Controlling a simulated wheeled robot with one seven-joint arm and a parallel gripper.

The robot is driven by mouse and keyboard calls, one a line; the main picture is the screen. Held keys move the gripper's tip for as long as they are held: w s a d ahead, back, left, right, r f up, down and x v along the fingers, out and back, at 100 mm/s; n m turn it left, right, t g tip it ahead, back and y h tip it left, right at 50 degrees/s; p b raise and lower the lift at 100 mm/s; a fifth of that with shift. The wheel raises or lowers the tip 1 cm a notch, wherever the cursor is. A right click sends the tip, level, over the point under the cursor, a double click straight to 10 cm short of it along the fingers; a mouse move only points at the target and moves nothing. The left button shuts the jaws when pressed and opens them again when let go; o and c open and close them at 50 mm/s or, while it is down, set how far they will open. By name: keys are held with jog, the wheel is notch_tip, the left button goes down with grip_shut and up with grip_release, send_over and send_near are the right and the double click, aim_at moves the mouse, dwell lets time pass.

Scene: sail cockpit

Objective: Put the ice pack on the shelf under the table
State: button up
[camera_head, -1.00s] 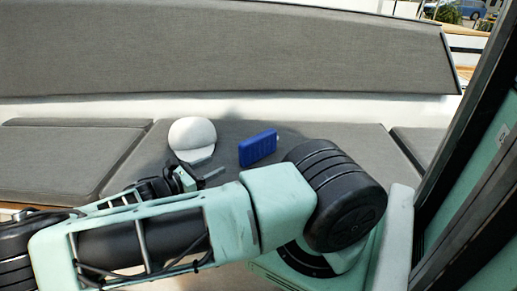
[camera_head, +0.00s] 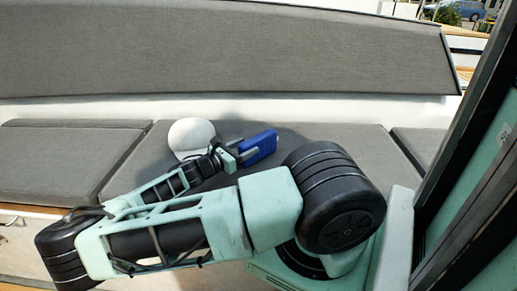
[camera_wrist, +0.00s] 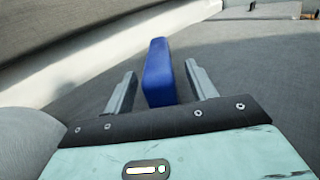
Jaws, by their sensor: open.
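The blue ice pack (camera_head: 260,146) stands on its edge on the grey seat cushion. In the wrist view the ice pack (camera_wrist: 158,75) lies ahead, with its near end between the two fingers. My gripper (camera_wrist: 161,80) is open, one finger on each side of it, with a gap on both sides. In the head view my gripper (camera_head: 240,150) is at the left end of the ice pack. The table and its shelf are not in view.
A white cap (camera_head: 190,136) lies on the cushion (camera_head: 330,135) just left of the gripper. The grey backrest (camera_head: 230,50) rises behind. A dark-framed panel (camera_head: 470,170) stands at the right. The cushion right of the ice pack is clear.

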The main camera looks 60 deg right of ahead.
aim_at(252, 139)
jog(key=shift+x, duration=1.85)
jog(key=shift+r, duration=0.1)
grip_shut()
jog(key=shift+r, duration=0.15)
